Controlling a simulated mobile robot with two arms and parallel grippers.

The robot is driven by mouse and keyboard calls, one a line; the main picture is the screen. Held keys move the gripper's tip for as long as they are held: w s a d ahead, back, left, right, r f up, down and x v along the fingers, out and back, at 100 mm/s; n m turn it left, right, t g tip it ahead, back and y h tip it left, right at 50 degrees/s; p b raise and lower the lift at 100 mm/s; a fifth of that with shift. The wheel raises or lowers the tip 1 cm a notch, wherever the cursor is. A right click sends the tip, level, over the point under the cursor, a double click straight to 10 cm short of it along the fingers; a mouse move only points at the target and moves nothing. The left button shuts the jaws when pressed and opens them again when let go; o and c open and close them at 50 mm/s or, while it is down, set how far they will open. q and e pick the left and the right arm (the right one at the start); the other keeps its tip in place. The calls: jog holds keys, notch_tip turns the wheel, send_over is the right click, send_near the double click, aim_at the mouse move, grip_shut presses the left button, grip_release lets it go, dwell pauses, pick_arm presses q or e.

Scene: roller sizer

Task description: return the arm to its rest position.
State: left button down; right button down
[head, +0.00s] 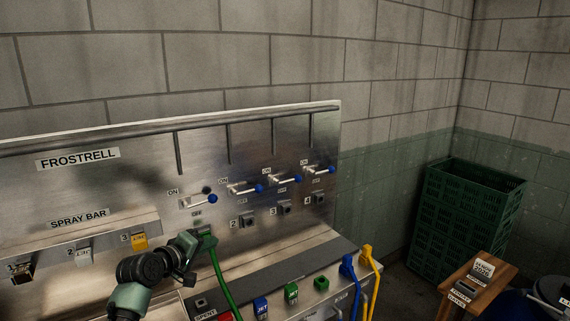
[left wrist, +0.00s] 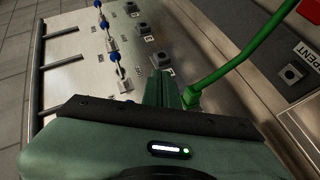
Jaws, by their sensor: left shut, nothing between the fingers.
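My left arm reaches in from the lower left in the head view. My left gripper (head: 199,240) is at the steel panel (head: 110,185), close to the row of numbered ports. It also shows in the left wrist view (left wrist: 163,88), with its fingers together and nothing between them. A green hose (head: 221,284) hangs down right beside the gripper. Its green connector (left wrist: 191,97) is just right of the fingers in the left wrist view; I cannot tell whether they touch. The port behind it is hidden. My right gripper is not in view.
Blue-tipped levers (head: 212,199) line the panel above square ports (head: 247,220). Coloured jet blocks (head: 291,293) sit along the front ledge. Blue (head: 350,270) and yellow (head: 372,262) hoses hang at its right end. A green crate (head: 465,220) and a wooden stand (head: 470,285) are on the right.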

pick_arm(q)
jog(key=s+d+f+m+g+y, duration=0.1)
jog(key=s+d+f+m+g, duration=0.15)
jog(key=s+f, duration=0.7)
jog(key=s+d+f+m+g, duration=0.2)
jog(key=s+f+m, duration=0.2)
jog(key=s+f, duration=0.55)
jog(key=s+a+f+m+g+y, duration=0.1)
jog(key=s+m+g+y, duration=0.1)
jog(key=s, duration=1.3)
jog(key=s+a+f+m+g+y, duration=0.1)
jog(key=s+a+m+g+y, duration=0.15)
jog(key=s, duration=1.25)
notch_tip(320, 180, down, 31)
jog(key=s+d+g+b, duration=0.1)
jog(key=g+b, duration=0.1)
jog(key=b, duration=0.4)
jog(key=s+a+f+b, duration=0.1)
jog(key=s+f+b, duration=0.1)
jog(key=s+f, duration=0.6)
jog(key=s+a+f+g+b, duration=0.1)
jog(key=s+a+f+b, duration=0.1)
jog(key=s+f, duration=0.7)
notch_tip(320, 180, down, 5)
jog(key=shift+f+m+b, duration=0.1)
jog(key=shift+m+b, duration=0.2)
jog(key=shift+b, duration=0.3)
jog(key=shift+h, duration=0.25)
